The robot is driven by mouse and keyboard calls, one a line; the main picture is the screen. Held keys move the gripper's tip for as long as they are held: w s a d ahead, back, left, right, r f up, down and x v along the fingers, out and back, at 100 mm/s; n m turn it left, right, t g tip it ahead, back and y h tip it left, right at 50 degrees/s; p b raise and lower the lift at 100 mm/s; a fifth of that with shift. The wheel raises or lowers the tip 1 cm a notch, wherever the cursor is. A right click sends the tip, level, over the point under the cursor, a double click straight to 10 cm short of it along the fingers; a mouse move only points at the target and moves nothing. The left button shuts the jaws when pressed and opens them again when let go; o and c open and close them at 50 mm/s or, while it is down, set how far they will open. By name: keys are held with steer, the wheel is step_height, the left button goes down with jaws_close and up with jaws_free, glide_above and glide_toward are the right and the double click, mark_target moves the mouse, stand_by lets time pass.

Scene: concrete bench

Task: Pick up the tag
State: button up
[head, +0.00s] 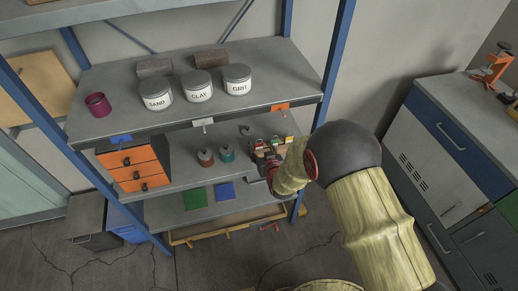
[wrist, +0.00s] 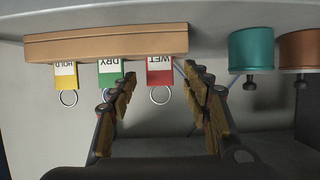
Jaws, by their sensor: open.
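The left finger comes close to the green tag's ring. In the head view, my arm partly hides the gripper (head: 268,168) and the tags on the middle shelf.
Teal (wrist: 252,50) and copper (wrist: 300,50) spools stand beside the block. The upper shelf (head: 130,118) above my gripper carries SAND, CLAY and GRIT jars (head: 198,88). An orange drawer unit (head: 138,167) stands at left. A blue rack post (head: 335,60) is close to my arm.

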steer(key=shift+c, duration=0.4)
steer(key=c, duration=0.7)
steer(key=shift+c, duration=0.4)
steer(key=shift+r, duration=0.1)
